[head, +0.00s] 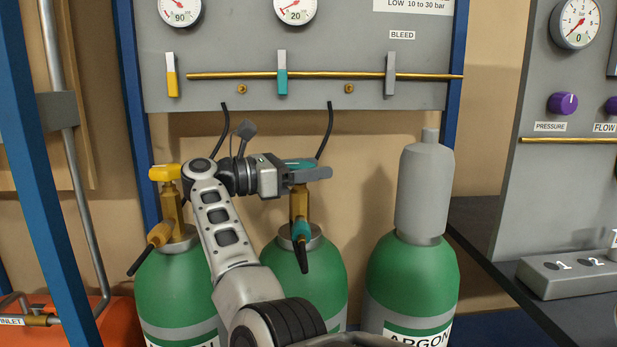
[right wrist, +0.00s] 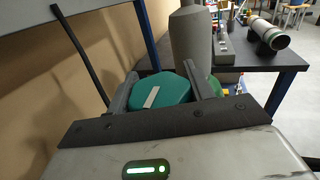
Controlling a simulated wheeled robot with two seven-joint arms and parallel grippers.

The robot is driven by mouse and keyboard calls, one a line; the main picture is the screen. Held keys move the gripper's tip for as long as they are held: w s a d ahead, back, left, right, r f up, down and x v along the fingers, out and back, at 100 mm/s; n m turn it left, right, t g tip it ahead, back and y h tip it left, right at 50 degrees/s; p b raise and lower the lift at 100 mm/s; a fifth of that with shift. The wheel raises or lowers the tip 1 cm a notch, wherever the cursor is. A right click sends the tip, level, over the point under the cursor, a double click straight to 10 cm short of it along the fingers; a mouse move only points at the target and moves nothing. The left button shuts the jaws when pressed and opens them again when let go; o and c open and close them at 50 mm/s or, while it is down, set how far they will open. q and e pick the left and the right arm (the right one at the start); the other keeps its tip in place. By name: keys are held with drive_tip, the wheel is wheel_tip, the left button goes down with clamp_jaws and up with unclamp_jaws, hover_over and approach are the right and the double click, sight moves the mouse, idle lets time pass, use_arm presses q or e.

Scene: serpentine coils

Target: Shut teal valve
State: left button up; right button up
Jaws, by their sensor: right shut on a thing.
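The teal valve knob (head: 298,162) tops the brass valve of the middle green cylinder (head: 303,272). My right gripper (head: 310,174) comes in from the left at knob height and is shut on it; its fingers hide part of the knob. In the right wrist view the teal knob (right wrist: 158,94), with a white bar mark on top, sits between the two fingers of my right gripper (right wrist: 157,88). Below the knob, a teal collar (head: 301,230) with a black hose end sits on the brass body. My left gripper is not in view.
The left cylinder (head: 177,287) has a yellow knob (head: 165,172). The right cylinder (head: 412,280) wears a grey cap (head: 425,190). A grey panel (head: 340,45) with gauges and yellow, teal and grey levers hangs above. A dark bench (head: 490,235) stands at right.

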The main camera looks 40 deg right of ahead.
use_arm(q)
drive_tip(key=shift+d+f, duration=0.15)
use_arm(e)
drive_tip(key=shift+d+r, duration=0.1)
drive_tip(key=shift+r, duration=0.1)
drive_tip(key=o, duration=1)
drive_tip(key=shift+f, duration=0.1)
